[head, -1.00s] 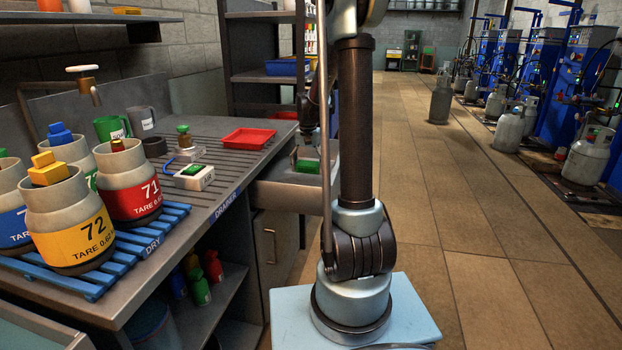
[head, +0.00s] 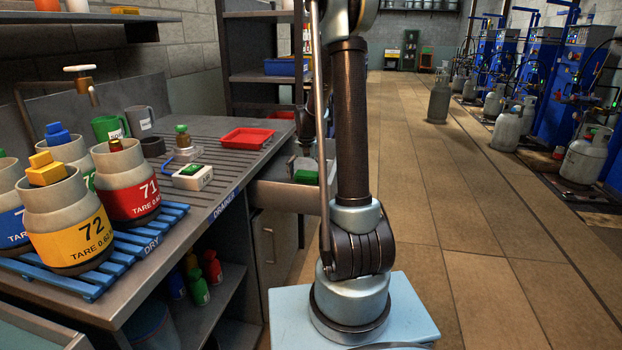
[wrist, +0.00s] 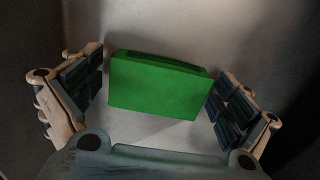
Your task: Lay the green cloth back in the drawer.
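The green cloth, a flat folded block, lies between my fingers in the wrist view (wrist: 160,87), over a pale grey surface. It also shows in the head view (head: 306,177), low inside the open grey drawer (head: 283,195) at the bench's right end. My gripper (wrist: 160,82) is open around the cloth, with a finger on each side and narrow gaps between fingers and cloth. In the head view my gripper is just above the drawer, mostly hidden by my arm. The cloth's underside contact is hidden.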

